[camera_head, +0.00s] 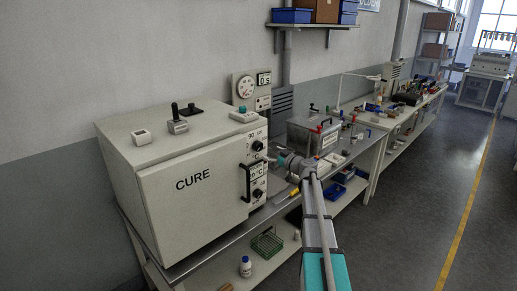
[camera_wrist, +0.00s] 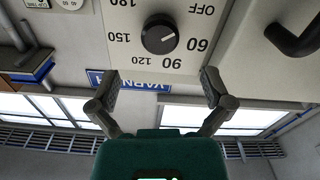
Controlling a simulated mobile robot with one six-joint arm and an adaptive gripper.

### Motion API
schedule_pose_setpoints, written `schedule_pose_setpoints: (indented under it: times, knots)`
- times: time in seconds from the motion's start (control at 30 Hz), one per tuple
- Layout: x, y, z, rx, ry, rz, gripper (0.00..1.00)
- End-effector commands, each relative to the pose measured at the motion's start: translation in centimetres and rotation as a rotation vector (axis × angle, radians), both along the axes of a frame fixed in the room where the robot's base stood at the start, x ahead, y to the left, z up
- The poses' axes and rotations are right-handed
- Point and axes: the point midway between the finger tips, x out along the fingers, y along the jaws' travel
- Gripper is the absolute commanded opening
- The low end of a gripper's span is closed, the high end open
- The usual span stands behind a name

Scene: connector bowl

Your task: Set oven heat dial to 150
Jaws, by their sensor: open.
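The heat dial (camera_wrist: 158,34) is a round black knob on the oven's pale front panel, seen upside down in the wrist view. Its scale reads OFF, 60, 90, 120, 150 and 180. Its white mark points toward the 60 side, away from 150. The white oven (camera_head: 200,185), marked CURE, stands at left in the head view, with black knobs on its right front strip. My gripper (camera_wrist: 160,88) is open and empty, its two fingers apart and facing the dial without visible contact. In the head view my gripper (camera_head: 277,158) is in front of the panel, its fingers hard to make out.
A dark oven door handle (camera_wrist: 295,40) sticks out beside the panel; it also shows in the head view (camera_head: 246,182). A metal box (camera_head: 312,135) and small items stand on the bench to the right. Open floor (camera_head: 420,200) lies right of the benches.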

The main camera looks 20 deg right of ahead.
Motion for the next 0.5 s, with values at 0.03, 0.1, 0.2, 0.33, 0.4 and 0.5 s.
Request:
schedule_pose_setpoints:
  times: [0.03, 0.1, 0.2, 0.33, 0.4, 0.5]
  knots:
    - [1.0, 0.2, 0.0, 0.0, 0.0, 0.001, 1.0]
    - [2.1, 0.6, 0.0, 0.0, 0.0, 0.001, 1.0]
    - [3.5, 1.1, 0.0, 0.0, 0.0, 0.002, 1.0]
    - [5.2, 1.8, 0.0, 0.0, 0.0, 0.001, 1.0]
    - [5.9, 2.1, 0.0, 0.0, 0.0, 0.001, 1.0]
    - [6.6, 2.4, 0.0, 0.0, 0.0, 0.001, 1.0]
